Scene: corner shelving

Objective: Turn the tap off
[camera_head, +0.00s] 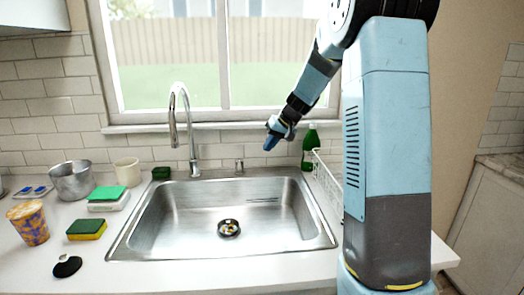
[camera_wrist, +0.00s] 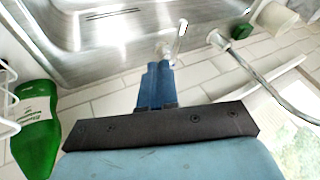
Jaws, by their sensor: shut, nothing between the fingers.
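The chrome gooseneck tap (camera_head: 191,135) stands behind the sink (camera_head: 150,222). Its small separate lever handle (camera_head: 239,166) stands to its right on the back rim. My gripper (camera_head: 268,146) is above and right of the handle, in front of the tiled wall. In the wrist view, the blue fingers of my gripper (camera_wrist: 158,66) are together and empty. The handle (camera_wrist: 180,38) shows just beyond their tips; I cannot tell whether they touch it. The tap's neck (camera_wrist: 262,82) is at the right there. No water stream can be made out.
A green bottle (camera_head: 309,148) stands close to my gripper, beside a white wire rack (camera_head: 327,183). A window sill (camera_head: 220,126) runs behind. Sponges (camera_head: 87,229), a metal pot (camera_head: 72,181) and a patterned cup (camera_head: 29,222) are on the left counter. Space above the basin is clear.

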